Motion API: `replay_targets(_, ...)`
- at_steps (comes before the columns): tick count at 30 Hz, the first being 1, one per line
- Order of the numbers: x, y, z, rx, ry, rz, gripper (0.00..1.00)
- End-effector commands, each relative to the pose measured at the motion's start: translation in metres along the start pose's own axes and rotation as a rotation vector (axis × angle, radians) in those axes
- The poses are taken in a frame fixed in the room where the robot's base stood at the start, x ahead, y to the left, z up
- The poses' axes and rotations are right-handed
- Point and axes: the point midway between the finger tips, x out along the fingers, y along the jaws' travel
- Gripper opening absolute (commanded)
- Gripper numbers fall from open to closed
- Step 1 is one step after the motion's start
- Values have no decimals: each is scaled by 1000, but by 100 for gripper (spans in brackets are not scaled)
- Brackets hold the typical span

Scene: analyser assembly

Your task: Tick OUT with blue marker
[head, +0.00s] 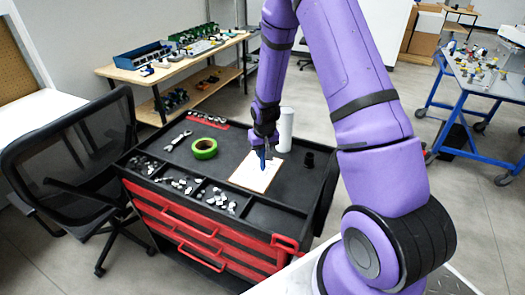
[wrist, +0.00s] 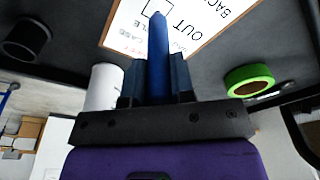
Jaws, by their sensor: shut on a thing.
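My gripper (head: 266,150) is shut on the blue marker (head: 263,163), above the paper sheet (head: 247,180) on the dark top of the red tool cart. In the wrist view the blue marker (wrist: 158,55) stands between the fingers of my gripper (wrist: 157,78), its tip pointing at the sheet (wrist: 206,12). The word OUT (wrist: 179,32) shows right of the marker, and a box outline (wrist: 152,8) is at the marker's tip. Other printed words are partly hidden. I cannot tell whether the tip touches the sheet.
A white cylinder (head: 285,130) stands close behind the sheet, right of my gripper. A black cup (head: 309,159) is further right. A green tape roll (head: 204,148) and a wrench (head: 178,140) lie to the left. Trays of small parts line the cart's front (head: 205,190).

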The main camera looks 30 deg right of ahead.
Motion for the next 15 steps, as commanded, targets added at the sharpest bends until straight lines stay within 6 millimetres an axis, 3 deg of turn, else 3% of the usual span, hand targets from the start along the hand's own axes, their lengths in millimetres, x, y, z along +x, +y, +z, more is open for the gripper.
replay_targets(15,5,0,1,0,1,0,0)
